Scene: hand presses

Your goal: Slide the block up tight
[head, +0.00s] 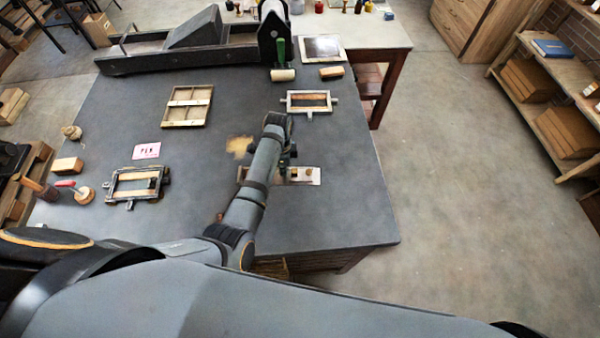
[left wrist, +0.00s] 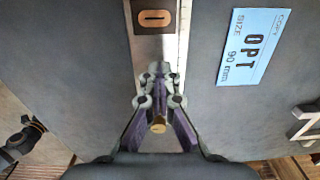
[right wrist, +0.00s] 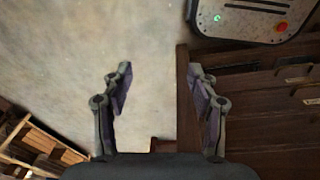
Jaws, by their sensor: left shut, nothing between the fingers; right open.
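A pale metal tray (head: 314,180) lies near the front right of the dark table, partly hidden by my left arm. In the left wrist view it is a long channel (left wrist: 183,40). A wooden block (left wrist: 154,20) with a dark slot sits in it, at the top of the picture. My left gripper (left wrist: 158,70) is shut and empty over the channel, just below the block; I cannot tell whether they touch. A round wooden knob (left wrist: 158,127) shows between the finger links. In the head view my left gripper (head: 284,168) is at the tray. My right gripper (right wrist: 162,85) is open and empty over the floor.
Small frames (head: 309,102) (head: 136,186), a divided wooden tray (head: 187,105) and a pink card (head: 146,150) lie on the table. A long press (head: 190,50) stands at the back. The table's front right corner is clear.

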